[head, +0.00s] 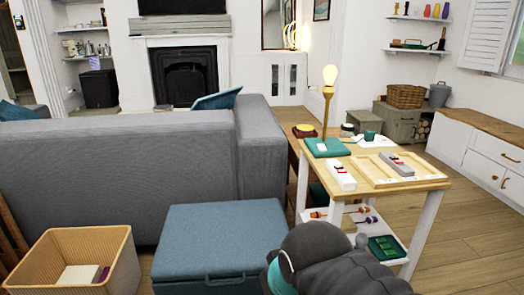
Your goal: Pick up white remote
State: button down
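A white block-shaped thing (341,177), likely the white remote, lies on the near left part of the wooden table top (430,176). Small red and dark marks show near its far end. A similar grey thing (398,166) with red and dark marks lies to its right on a shallow wooden tray (371,170). My dark grey arm with a teal band rises at the bottom, in front of the table. My gripper is not in view, so I cannot see whether it holds anything.
A lit lamp (328,85), a teal flat thing (326,148) and a green cup (369,135) stand farther back on the table. A blue ottoman (220,240), a grey sofa (115,175) and a wicker bin (120,255) fill the left. Floor is open right of the table.

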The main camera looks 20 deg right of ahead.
aim_at(330, 163)
jog(key=u, duration=1.7)
jog(key=i, duration=0.75)
jog(key=z, duration=2.8)
